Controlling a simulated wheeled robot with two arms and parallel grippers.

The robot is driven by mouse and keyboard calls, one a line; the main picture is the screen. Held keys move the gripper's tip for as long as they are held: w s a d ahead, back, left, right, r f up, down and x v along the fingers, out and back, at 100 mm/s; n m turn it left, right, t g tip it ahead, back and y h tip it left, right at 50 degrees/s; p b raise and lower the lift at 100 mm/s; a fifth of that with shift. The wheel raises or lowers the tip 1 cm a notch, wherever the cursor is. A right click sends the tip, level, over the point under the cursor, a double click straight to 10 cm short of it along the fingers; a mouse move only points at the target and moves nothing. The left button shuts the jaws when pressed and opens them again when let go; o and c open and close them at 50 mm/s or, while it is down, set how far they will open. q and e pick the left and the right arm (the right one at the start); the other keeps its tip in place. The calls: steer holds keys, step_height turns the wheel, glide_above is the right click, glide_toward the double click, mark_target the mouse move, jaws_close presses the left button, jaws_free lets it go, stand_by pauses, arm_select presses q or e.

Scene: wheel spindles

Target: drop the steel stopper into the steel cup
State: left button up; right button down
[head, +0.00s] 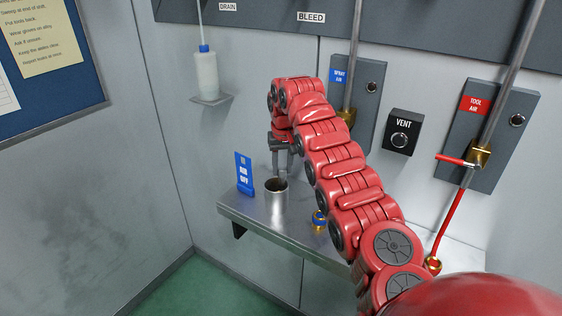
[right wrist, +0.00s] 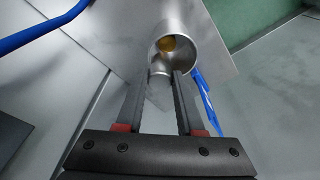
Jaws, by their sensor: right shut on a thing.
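The steel cup (head: 276,193) stands upright on the steel shelf, its mouth facing up. My right gripper (head: 282,172) points down just above the cup's mouth. In the right wrist view the cup (right wrist: 202,48) lies just beyond the fingertips (right wrist: 165,75), and a brass-coloured thing (right wrist: 168,44) shows inside it. My right gripper is shut on a small grey steel piece (right wrist: 160,90), which looks like the steel stopper, partly hidden between the fingers. Whether it touches the cup's rim I cannot tell. My left gripper is out of view.
The shelf (head: 246,208) also bears a blue sign (head: 243,174) beside the cup and a blue-and-brass fitting (head: 319,220) to its right. A red hose (head: 448,225) hangs at the right. A bottle (head: 205,74) stands on a small wall bracket at the left.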

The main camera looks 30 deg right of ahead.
steer(key=shift+w+f, duration=0.25)
steer(key=shift+f, duration=0.85)
steer(key=shift+s, duration=0.1)
steer(key=shift+r, duration=0.1)
steer(key=shift+c, duration=2.2)
jaws_free()
